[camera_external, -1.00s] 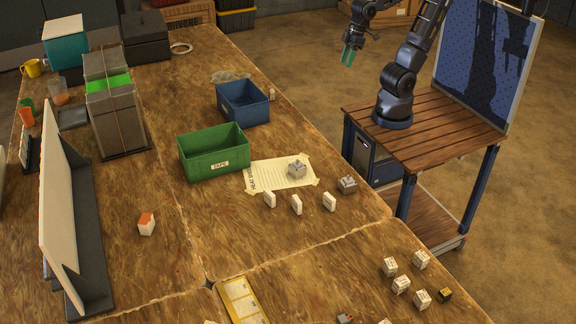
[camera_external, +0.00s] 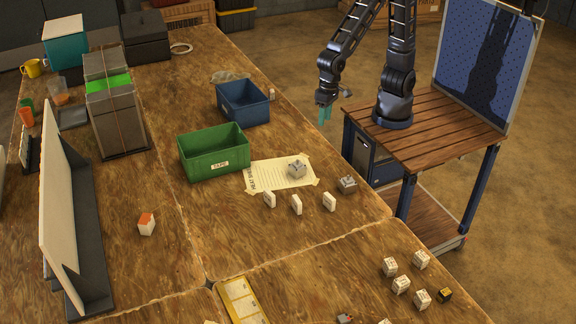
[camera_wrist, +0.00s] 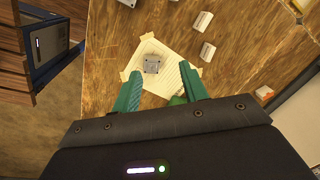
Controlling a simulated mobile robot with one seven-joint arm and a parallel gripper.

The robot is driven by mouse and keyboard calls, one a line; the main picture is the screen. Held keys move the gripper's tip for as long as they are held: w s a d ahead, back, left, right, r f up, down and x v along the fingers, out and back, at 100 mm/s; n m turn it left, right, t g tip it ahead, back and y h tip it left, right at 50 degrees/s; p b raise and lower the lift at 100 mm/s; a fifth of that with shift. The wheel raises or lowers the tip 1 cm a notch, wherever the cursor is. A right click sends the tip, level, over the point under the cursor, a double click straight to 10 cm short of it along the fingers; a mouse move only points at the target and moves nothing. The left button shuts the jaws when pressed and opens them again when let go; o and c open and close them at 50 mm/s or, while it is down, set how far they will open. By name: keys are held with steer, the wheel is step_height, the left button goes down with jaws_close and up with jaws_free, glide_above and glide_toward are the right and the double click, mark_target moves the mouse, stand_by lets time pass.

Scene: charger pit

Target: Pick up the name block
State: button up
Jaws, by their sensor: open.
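I cannot tell for sure which block is the name block. Three small white blocks stand in a row on the table: left (camera_external: 269,200), middle (camera_external: 296,205) and right (camera_external: 329,202). White blocks also show in the wrist view, one at upper right (camera_wrist: 203,21). A grey block (camera_external: 297,168) sits on a taped paper sheet (camera_external: 265,178); it shows ahead of the fingers in the wrist view (camera_wrist: 151,65). Another grey block (camera_external: 348,184) stands near the table edge. My gripper (camera_external: 325,113) is open and empty, high up near the table's right edge, its teal fingers (camera_wrist: 161,70) pointing down.
A green bin (camera_external: 213,165) labelled TAPE and a blue bin (camera_external: 243,115) stand behind the paper. An orange-topped white block (camera_external: 146,224) stands left. Several labelled cubes (camera_external: 401,284) sit at front right. A long upright panel (camera_external: 62,200) stands at left.

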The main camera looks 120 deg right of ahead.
steer(key=w+a+f+m, duration=0.3)
steer(key=a+f, duration=0.4)
steer(key=f, duration=0.2)
steer(key=m+g, duration=0.1)
steer(key=m, duration=0.2)
glide_above(330, 196)
steer(key=shift+h, duration=0.4)
steer(key=f, duration=0.6)
steer(key=d+f, duration=0.1)
steer(key=f, duration=0.2)
steer(key=shift+w+f, duration=0.3)
steer(key=shift+f, duration=0.05)
step_height(330, 196, down, 5)
steer(key=shift+a+f, duration=0.15)
steer(key=shift+s+a+f, duration=0.15)
steer(key=shift+a+f, duration=0.05)
steer(key=shift+f, duration=1.25)
steer(key=shift+s+a+f, duration=0.1)
steer(key=shift+a+f, duration=0.05)
steer(key=shift+f, duration=1.25)
jaws_close()
